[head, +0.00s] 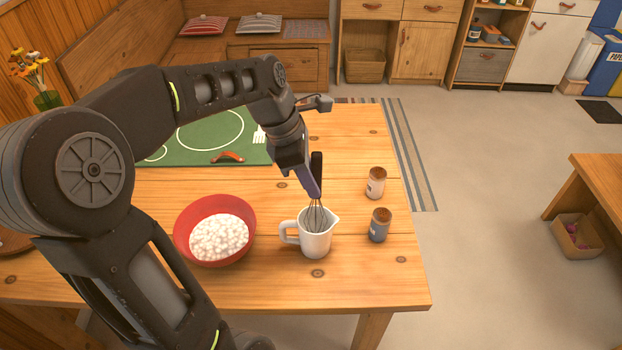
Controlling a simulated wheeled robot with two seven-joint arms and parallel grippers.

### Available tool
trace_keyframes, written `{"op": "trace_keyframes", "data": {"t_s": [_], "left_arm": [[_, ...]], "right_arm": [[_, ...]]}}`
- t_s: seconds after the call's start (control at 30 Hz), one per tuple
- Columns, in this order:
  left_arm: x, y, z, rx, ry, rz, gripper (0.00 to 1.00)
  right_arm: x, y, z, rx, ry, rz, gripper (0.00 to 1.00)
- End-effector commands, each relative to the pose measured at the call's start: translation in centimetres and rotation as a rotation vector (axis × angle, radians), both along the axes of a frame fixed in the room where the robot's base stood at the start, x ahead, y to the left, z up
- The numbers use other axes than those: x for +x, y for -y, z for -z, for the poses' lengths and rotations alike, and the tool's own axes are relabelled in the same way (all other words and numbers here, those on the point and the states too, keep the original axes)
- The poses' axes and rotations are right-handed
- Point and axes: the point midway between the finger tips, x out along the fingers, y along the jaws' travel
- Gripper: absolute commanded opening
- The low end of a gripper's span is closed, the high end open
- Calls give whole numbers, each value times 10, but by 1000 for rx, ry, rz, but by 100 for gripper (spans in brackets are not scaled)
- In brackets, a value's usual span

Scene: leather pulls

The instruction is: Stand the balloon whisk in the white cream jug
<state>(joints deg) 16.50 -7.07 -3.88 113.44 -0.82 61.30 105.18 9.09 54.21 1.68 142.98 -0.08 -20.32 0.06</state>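The white cream jug (316,245) stands upright on the wooden table, its handle to the left and its spout to the right. The balloon whisk (317,166) is upright over the jug, dark handle up, with its wire loops down inside the jug's mouth. The lower ends of the wires are hidden by the jug wall. My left gripper (313,192) points down at the whisk's handle, and a finger overlaps the handle's lower part. The second finger is hidden, so its grip on the handle cannot be made out. My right gripper is not in view.
A red bowl of white lumps (186,229) stands left of the jug. Two small jars, one pale (376,185) and one blue-grey (379,228), stand to the right. A green mat (190,150) lies behind. The table's front right corner is clear.

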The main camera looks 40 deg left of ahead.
Motion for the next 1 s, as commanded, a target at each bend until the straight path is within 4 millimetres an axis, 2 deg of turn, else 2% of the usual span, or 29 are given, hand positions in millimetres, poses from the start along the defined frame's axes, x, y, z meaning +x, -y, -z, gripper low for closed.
{"op": "trace_keyframes", "data": {"t_s": [0.03,0.3,0.63,0.77,1.0], "left_arm": [[0,0,0,0,0,0,24],[0,0,0,0,0,0,45],[-1,-1,-4,0,0,0,45],[-3,-5,-17,1,3,-1,45],[-11,-15,-54,1,4,-1,45]], "right_arm": [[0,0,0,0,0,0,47],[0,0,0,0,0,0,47],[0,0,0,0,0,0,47],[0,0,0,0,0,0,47],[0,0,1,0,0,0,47]]}}
